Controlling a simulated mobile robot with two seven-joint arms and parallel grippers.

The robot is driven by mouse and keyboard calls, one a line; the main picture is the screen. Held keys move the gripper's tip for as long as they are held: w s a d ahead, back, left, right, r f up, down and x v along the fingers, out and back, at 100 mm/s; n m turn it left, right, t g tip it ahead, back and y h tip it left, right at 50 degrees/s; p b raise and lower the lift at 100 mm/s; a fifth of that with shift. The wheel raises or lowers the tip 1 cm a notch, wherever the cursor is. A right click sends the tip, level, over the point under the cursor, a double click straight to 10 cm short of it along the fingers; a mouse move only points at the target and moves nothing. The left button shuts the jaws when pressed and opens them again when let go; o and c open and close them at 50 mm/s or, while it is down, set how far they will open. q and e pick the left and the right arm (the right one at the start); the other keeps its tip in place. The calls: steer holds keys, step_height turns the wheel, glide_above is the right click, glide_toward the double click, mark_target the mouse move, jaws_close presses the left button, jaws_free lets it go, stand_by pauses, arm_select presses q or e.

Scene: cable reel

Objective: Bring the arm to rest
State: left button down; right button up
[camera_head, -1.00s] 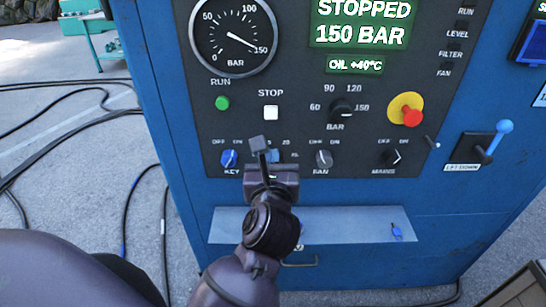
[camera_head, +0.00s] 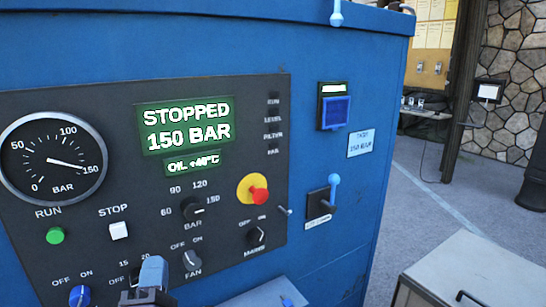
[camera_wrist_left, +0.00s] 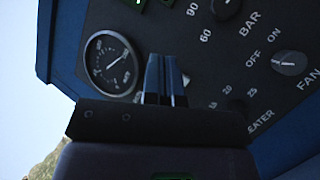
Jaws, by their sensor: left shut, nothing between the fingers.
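My left gripper (camera_head: 153,272) shows at the bottom of the head view, in front of the lower part of the control panel (camera_head: 95,235), and partly covers the heater knob area. In the left wrist view its two fingers (camera_wrist_left: 165,80) are together with nothing between them. The panel's gauge also shows there (camera_wrist_left: 110,62). Whether the fingers touch the panel I cannot tell. Most of the left arm is out of the head view. My right gripper is in neither view.
The blue cabinet (camera_head: 190,40) fills the left and middle. Its screen (camera_head: 187,124) reads STOPPED, 150 BAR. A red stop button (camera_head: 259,195), a blue-handled lever (camera_head: 333,185) and a shelf (camera_head: 262,294) stick out. A grey box (camera_head: 475,275) stands at lower right, with open floor beyond.

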arm_select(q)
step_height(320, 180, down, 20)
steer(key=s+m+g+h, duration=0.2)
steer(key=m+g+h, duration=0.45)
steer(key=m, duration=1.25)
steer(key=s+a+f+m+g+y, duration=0.3)
steer(key=s+a+f+g, duration=0.2)
steer(key=s+a+f, duration=0.3)
steer(key=s+f, duration=0.4)
steer(key=f, duration=0.2)
steer(key=shift+s+f+g, duration=0.2)
steer(key=shift+s+g, duration=0.1)
steer(key=shift+g, duration=0.05)
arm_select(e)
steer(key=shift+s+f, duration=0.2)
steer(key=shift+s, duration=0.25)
arm_select(q)
steer(key=shift+d, duration=0.1)
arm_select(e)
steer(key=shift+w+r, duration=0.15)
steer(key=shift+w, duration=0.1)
